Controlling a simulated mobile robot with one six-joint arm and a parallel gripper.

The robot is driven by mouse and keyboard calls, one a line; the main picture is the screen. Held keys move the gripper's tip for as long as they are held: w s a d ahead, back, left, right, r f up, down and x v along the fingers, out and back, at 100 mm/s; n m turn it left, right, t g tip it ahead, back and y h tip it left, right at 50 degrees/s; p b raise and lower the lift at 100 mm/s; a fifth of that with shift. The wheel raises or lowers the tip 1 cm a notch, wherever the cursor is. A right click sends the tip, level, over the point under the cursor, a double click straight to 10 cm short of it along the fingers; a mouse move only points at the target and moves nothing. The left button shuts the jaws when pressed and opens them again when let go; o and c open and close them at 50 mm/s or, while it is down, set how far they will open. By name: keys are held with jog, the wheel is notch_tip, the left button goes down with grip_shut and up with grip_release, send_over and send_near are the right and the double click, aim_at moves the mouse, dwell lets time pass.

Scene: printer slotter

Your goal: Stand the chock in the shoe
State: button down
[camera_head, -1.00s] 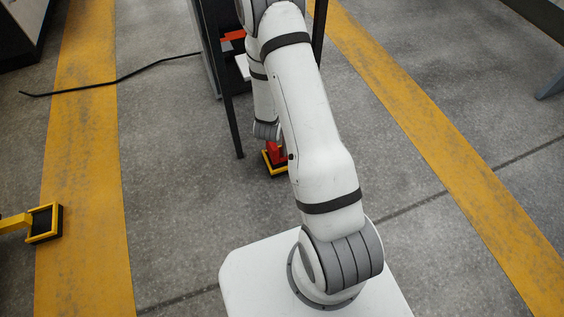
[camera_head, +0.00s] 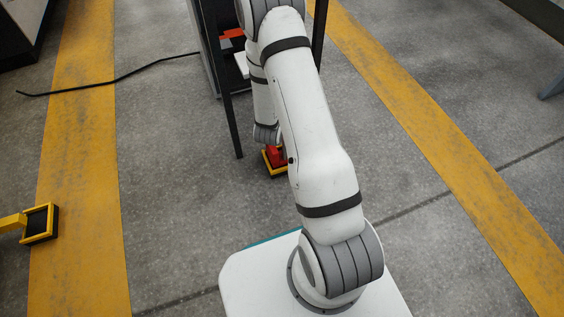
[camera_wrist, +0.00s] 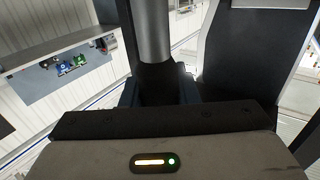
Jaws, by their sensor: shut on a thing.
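My gripper shows only in the wrist view (camera_wrist: 160,90). Its dark fingers are shut around the base of a dark grey, round, post-like piece (camera_wrist: 152,35), which I take to be the chock. That piece runs up out of the top of the view. In the head view my arm hides the gripper and what it holds. A small yellow-rimmed black tray (camera_head: 267,164), perhaps the shoe, sits low by the rack, partly behind my arm. A red piece (camera_head: 276,154) shows at it; I cannot tell whether it stands inside or above it.
A black-legged rack (camera_head: 229,110) stands just behind my arm. Another yellow-framed black pad (camera_head: 40,222) is at the left. A black cable (camera_head: 100,85) crosses the floor. A bench (camera_wrist: 75,75) with small coloured parts shows in the wrist view. Floor between the yellow stripes is mostly clear.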

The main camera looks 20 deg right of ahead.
jog(key=shift+f+b, duration=0.85)
jog(key=shift+b, duration=0.1)
jog(key=c, duration=1.4)
grip_release()
jog(key=o, duration=0.4)
jog(key=shift+f, duration=0.1)
jog(key=shift+c, duration=0.2)
jog(key=p+v, duration=0.2)
jog(key=v, duration=0.5)
jog(key=shift+s+a, duration=0.2)
jog(key=shift+s, duration=0.15)
jog(key=shift+s+f, duration=0.1)
